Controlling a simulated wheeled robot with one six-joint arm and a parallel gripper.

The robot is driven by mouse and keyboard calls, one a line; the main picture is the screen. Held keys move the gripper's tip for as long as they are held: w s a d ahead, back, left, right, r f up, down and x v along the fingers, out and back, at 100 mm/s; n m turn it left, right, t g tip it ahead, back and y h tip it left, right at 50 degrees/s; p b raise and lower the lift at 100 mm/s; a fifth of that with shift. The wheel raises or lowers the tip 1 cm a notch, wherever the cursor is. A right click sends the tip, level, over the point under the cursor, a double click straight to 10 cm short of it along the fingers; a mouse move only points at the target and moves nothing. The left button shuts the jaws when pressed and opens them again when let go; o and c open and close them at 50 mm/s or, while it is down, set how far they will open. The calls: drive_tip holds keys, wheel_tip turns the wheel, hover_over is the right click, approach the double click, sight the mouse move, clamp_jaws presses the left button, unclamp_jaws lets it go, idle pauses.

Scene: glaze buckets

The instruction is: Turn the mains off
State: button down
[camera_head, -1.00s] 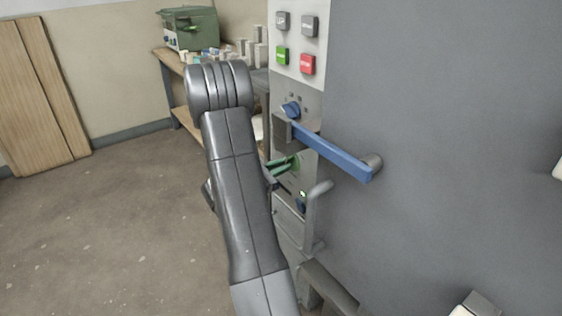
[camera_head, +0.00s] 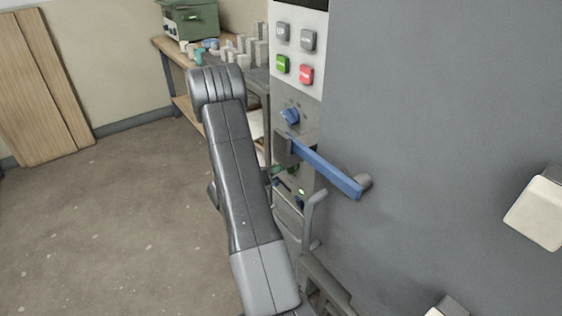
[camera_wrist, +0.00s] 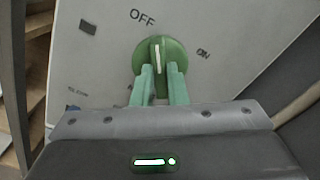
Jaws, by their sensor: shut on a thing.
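A round green knob (camera_wrist: 173,54) with a white pointer line sits on a grey panel (camera_wrist: 95,60) in the wrist view. The panel is lettered OFF above the knob and ON to its upper right. The pointer stands nearly upright in the picture, closer to OFF than to ON. My gripper (camera_wrist: 161,84) has its two pale green fingers shut on the knob, one on each side. In the head view my gripper (camera_head: 277,172) is small and low at the cabinet front, and the knob is largely hidden there.
A blue lever handle (camera_head: 328,171) juts out just above my gripper. Above it are a blue knob (camera_head: 290,116) and grey, green and red buttons. A grey upright handle (camera_head: 312,220) stands below. A grey cabinet side fills the right. Open floor (camera_head: 110,220) lies left.

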drive_tip(key=shift+n+p, duration=0.65)
drive_tip(key=shift+n, duration=0.45)
drive_tip(key=c, duration=1.4)
unclamp_jaws()
drive_tip(key=shift+c, duration=0.2)
drive_tip(key=shift+a, duration=0.1)
drive_tip(key=v, duration=1.3)
drive_tip(key=shift+s+a, duration=0.25)
drive_tip(key=shift+s, duration=0.05)
drive_tip(key=shift+d, duration=0.1)
drive_tip(key=x, duration=1.3)
drive_tip(key=shift+w+d, duration=0.25)
drive_tip(key=shift+w, duration=0.05)
